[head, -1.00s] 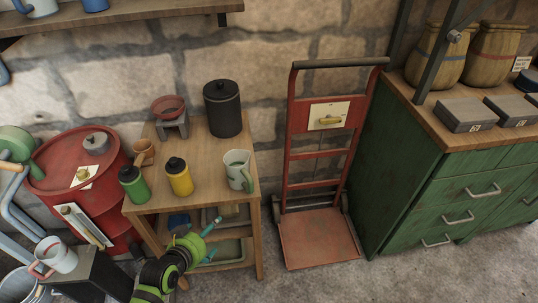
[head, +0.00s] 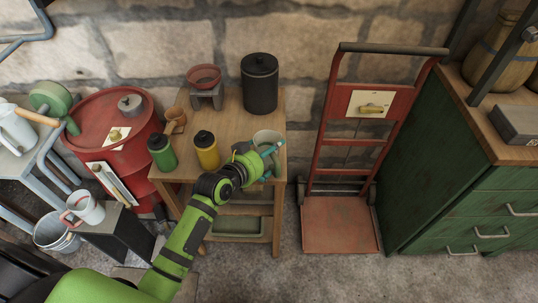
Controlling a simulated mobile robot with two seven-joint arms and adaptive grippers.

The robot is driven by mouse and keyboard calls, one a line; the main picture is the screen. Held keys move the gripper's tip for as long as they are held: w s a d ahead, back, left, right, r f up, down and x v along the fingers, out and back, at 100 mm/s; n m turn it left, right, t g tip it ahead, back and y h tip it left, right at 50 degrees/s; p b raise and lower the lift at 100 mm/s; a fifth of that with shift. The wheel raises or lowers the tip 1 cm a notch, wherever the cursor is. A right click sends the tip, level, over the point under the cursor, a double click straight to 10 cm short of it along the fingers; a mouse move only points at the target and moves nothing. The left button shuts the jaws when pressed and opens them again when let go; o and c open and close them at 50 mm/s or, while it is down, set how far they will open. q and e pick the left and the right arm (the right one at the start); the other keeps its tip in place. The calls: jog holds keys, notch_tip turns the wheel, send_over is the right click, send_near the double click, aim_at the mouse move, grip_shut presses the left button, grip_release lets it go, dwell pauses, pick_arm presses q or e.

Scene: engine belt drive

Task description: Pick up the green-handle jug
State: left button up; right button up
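The green-handle jug (head: 266,136) stands upright on the small wooden table (head: 225,122), near its right edge. It is pale, with a greenish inside visible through its open top. My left gripper (head: 269,160) has come in from the lower left and is in front of the jug, at its handle side. Its teal fingertips appear apart, so it looks open. The gripper covers the lower part of the jug and its handle, and I cannot tell whether they touch. My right gripper is not in view.
On the same table stand a green bottle (head: 162,154), a yellow bottle (head: 206,152), a black canister (head: 260,85) and a red bowl on a stand (head: 203,76). A red drum (head: 112,125) is left, a red hand truck (head: 340,222) right. Floor between is clear.

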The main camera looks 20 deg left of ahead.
pick_arm(q)
jog(key=c, duration=1.1)
jog(key=shift+o, duration=0.2)
